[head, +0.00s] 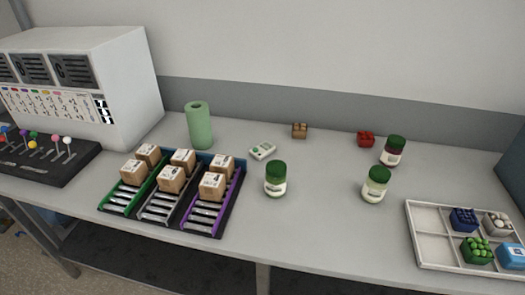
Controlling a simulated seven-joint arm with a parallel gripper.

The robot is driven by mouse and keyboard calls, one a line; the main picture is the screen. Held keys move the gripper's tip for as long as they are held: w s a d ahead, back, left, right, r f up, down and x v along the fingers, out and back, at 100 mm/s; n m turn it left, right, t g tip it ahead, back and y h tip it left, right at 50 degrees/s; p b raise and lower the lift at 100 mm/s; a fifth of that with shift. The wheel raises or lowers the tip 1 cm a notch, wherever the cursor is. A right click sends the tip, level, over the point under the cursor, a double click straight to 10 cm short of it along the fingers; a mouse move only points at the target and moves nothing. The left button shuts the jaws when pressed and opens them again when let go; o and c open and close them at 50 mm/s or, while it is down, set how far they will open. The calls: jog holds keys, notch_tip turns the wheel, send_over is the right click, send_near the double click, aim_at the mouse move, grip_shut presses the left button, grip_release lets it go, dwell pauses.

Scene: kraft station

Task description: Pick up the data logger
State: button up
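A small pale device with green markings, which looks like the data logger (262,151), lies flat on the table in the head view. It is right of the green cylinder and behind the jar with the dark green lid. It is fully visible, with nothing touching it. My gripper is not in view.
The green cylinder (199,125) stands left of the device. Racks of small boxes (146,221) are front left. Jars (275,179) (376,185) (393,151) stand right of it. Brown (299,131) and red (365,139) blocks lie behind. A divided tray (428,247) is front right.

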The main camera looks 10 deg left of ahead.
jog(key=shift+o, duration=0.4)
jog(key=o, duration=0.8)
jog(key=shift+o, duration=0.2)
